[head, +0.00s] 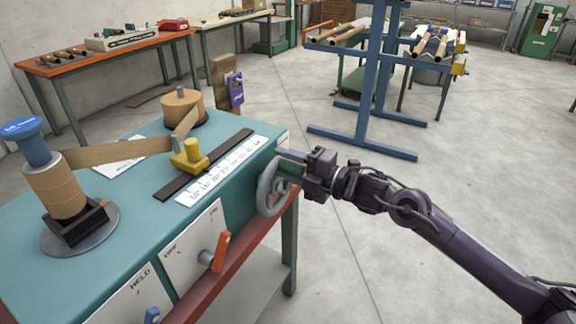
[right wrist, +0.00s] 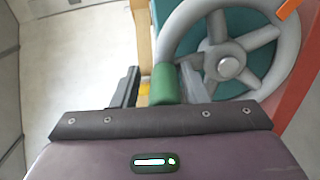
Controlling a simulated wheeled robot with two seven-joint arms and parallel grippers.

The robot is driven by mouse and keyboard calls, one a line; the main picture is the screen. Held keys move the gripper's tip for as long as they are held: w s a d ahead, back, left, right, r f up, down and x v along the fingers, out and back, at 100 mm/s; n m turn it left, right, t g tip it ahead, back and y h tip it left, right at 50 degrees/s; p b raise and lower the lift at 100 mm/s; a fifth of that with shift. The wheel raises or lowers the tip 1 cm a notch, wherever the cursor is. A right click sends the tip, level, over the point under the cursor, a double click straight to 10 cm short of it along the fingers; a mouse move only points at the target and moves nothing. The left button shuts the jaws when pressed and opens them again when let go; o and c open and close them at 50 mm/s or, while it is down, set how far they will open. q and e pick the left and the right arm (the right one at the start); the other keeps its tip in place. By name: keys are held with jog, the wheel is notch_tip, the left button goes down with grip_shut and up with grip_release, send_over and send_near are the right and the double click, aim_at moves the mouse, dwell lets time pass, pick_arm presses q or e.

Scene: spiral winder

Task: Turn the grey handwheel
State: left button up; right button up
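The grey handwheel (head: 268,192) is on the right end of the teal winder bench. It has several spokes and a round hub, seen close up in the right wrist view (right wrist: 228,66). A green handle (right wrist: 165,84) stands out from its rim. My right gripper (head: 291,163) reaches in from the right at the wheel's upper rim. In the right wrist view its fingers (right wrist: 160,86) are open on either side of the green handle, with a gap visible at the left finger. My left gripper is not in view.
On the bench are a cardboard roll (head: 56,190) on a spindle, a smaller tan roll (head: 183,107), a yellow slider (head: 189,157) and a ruler strip (head: 222,170). An orange lever (head: 215,252) is on the front panel. A blue rack (head: 365,90) stands behind. The floor at right is clear.

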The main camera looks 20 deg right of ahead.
aim_at(303, 172)
jog(key=shift+s+a, duration=0.1)
jog(key=shift+f, duration=0.2)
jog(key=shift+s+d, duration=0.1)
jog(key=shift+d, duration=0.2)
jog(key=v, duration=0.5)
jog(key=shift+s+d, duration=0.1)
jog(key=shift+s, duration=0.25)
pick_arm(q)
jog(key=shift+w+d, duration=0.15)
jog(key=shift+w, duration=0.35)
pick_arm(e)
jog(key=shift+s+d+r, duration=0.2)
jog(key=shift+s+d, duration=0.3)
jog(key=shift+s, duration=0.15)
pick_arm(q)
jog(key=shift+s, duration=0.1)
